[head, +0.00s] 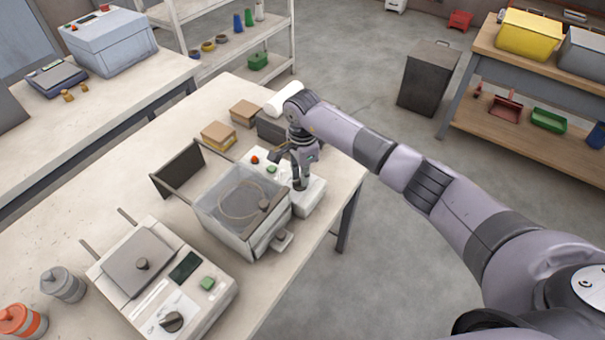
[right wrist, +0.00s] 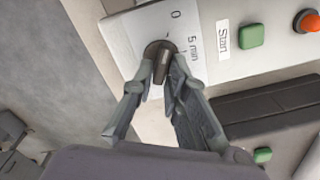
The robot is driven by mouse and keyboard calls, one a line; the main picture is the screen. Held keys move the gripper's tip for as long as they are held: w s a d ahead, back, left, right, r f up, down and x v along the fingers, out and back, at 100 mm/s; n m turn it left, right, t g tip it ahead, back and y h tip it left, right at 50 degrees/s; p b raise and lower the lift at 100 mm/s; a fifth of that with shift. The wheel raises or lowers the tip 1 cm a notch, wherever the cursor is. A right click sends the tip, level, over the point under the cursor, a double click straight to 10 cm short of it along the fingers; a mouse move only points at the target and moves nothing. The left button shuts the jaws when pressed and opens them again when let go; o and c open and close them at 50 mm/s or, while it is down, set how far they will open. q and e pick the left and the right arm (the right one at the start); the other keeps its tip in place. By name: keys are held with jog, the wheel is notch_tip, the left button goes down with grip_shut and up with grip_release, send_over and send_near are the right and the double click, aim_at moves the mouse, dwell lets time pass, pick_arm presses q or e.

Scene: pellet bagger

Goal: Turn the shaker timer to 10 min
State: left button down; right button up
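The shaker's white control panel (head: 308,196) is on the bench beside a clear-lidded box, partly hidden behind my right arm. In the right wrist view the panel (right wrist: 118,38) carries a dark timer knob (right wrist: 157,50), with the printed marks "0" and "5 min" around it. No 10 min mark shows. My right gripper (right wrist: 160,78) points down at the panel, with one fingertip on each side of the knob, and looks shut on it. It also shows in the head view (head: 301,184). The knob's exact pointing is hard to tell. My left gripper is not in view.
A green button (right wrist: 251,36) labelled "Start" and an orange-red button (right wrist: 309,21) sit on the same panel. The clear-lidded box (head: 232,228) stands close beside the gripper. A scale-like device (head: 150,285) stands nearer on the bench. Cardboard boxes (head: 218,136) lie behind.

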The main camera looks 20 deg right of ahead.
grip_shut()
jog(key=m+b, duration=0.2)
jog(key=m, duration=0.2)
jog(key=shift+s+d+f+b, duration=0.1)
jog(key=shift+f+b, duration=0.05)
jog(key=shift+b, duration=0.25)
jog(key=m+b, duration=0.2)
jog(key=m, duration=0.1)
jog(key=shift+s+m, duration=0.15)
jog(key=shift+m, duration=0.15)
jog(key=m+b, duration=0.1)
jog(key=m, duration=0.1)
jog(key=m+b, duration=0.1)
jog(key=m, duration=0.1)
jog(key=shift+s+a+m, duration=0.1)
jog(key=shift+a+m, duration=0.1)
jog(key=shift+m, duration=0.1)
jog(key=m, duration=0.2)
jog(key=m+b, duration=0.1)
jog(key=m, duration=0.1)
jog(key=m+b, duration=0.1)
jog(key=m, duration=0.1)
jog(key=shift+s+a, duration=0.1)
jog(key=shift+a, duration=0.15)
jog(key=m, duration=0.3)
jog(key=m+b, duration=0.1)
jog(key=m, duration=0.1)
jog(key=shift+a+r+m, duration=0.2)
jog(key=shift+m, duration=0.2)
